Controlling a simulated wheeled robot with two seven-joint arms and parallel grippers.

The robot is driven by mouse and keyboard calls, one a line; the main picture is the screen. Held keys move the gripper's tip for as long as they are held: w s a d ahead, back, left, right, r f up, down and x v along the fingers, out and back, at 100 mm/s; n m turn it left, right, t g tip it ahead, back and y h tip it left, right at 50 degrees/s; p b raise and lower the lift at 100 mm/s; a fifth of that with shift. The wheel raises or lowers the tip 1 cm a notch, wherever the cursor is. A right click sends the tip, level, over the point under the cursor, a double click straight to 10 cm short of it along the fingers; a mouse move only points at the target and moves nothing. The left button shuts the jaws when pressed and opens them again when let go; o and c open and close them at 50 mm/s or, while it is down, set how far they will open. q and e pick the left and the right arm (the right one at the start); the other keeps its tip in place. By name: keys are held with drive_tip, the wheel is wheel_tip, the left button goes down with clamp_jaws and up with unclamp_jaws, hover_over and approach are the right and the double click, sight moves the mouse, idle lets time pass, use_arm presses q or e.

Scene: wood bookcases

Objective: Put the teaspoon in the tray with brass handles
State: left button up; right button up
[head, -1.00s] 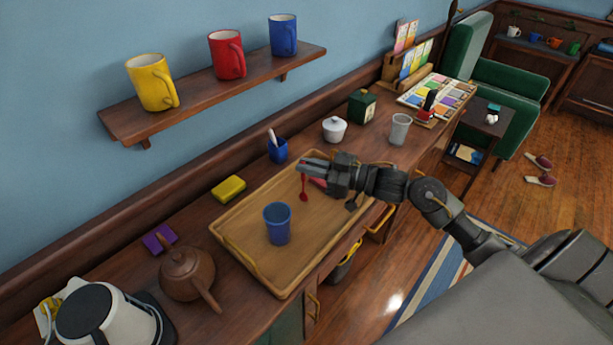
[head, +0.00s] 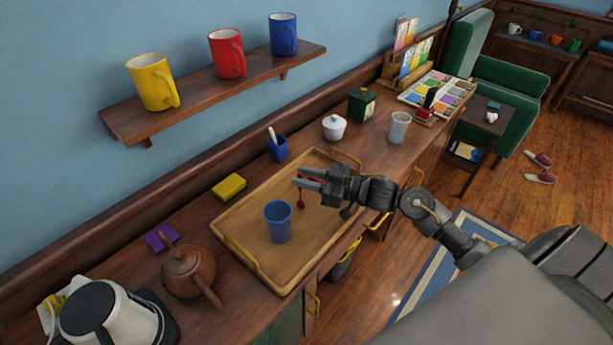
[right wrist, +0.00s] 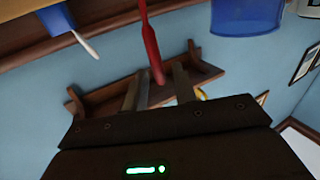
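The red teaspoon (head: 300,203) shows over the wooden tray with brass handles (head: 248,264), its bowl end below my right gripper (head: 299,179). Part of it is hidden by the gripper, and I cannot tell whether it touches the tray floor. The right gripper is open, with its two fingers apart. In the right wrist view the teaspoon (right wrist: 150,40) runs down to an end between the open fingers (right wrist: 158,88), with a gap on both sides. A blue cup (head: 278,222) stands in the tray. My left gripper is not in view.
A brown teapot (head: 187,272) and a kettle (head: 105,315) stand left of the tray. A yellow sponge (head: 229,187), a blue holder (head: 277,149) and a white lidded pot (head: 334,127) stand behind it. A shelf with mugs (head: 215,90) hangs above.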

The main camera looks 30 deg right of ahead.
drive_tip(key=shift+o, duration=0.2)
drive_tip(key=shift+r, duration=0.15)
drive_tip(key=b+v, duration=0.2)
drive_tip(key=v, duration=1)
drive_tip(key=shift+s+d, duration=0.1)
